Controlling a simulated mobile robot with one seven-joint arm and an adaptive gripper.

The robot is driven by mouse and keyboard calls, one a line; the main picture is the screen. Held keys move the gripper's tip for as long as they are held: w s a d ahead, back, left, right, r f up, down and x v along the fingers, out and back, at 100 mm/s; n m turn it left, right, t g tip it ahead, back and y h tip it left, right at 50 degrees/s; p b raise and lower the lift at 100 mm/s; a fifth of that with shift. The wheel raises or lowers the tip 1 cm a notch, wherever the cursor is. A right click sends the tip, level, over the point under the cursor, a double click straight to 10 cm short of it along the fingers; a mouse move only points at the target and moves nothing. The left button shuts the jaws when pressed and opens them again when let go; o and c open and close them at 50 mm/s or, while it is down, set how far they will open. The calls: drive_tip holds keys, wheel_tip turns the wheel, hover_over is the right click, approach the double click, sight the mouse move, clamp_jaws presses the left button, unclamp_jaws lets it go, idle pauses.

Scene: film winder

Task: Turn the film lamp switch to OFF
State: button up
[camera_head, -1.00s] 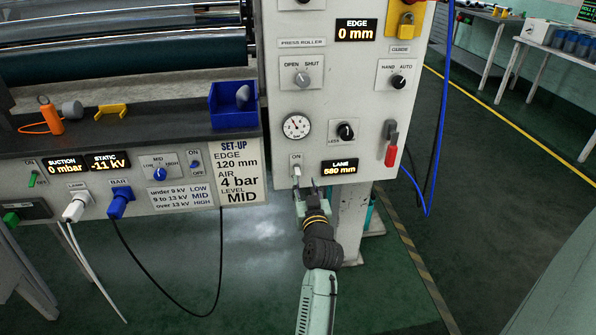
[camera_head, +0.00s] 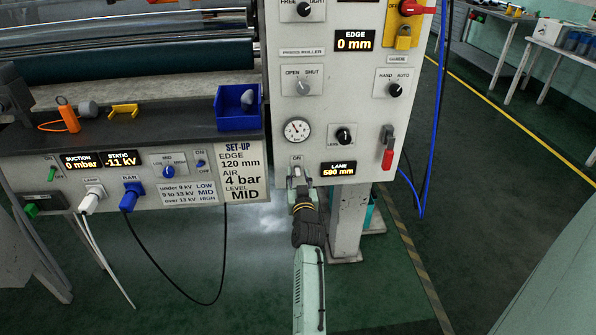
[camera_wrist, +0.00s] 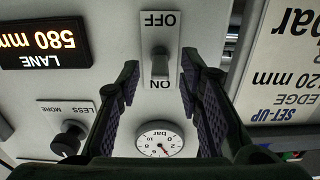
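A toggle switch (camera_wrist: 160,66) with a pale lever sits on a small plate marked OFF and ON in the wrist view, which is upside down. Its lever leans toward ON. In the head view the switch (camera_head: 297,171) is at the lower left of the upright panel, with ON above it. I see no lamp name on it. My gripper (camera_wrist: 159,76) is open, its dark fingers on either side of the lever, with gaps showing on both sides. In the head view my gripper (camera_head: 303,191) is just below the switch and partly covers its plate.
The lane display (camera_head: 339,168), a knob (camera_head: 344,135) and a pressure gauge (camera_head: 297,130) are close to the switch. A red-handled lever (camera_head: 388,150) is to the right. A white plug (camera_head: 91,199) under LAMP and a blue plug (camera_head: 131,196) are on the left panel.

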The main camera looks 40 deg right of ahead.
drive_tip(key=shift+x, duration=0.75)
clamp_jaws()
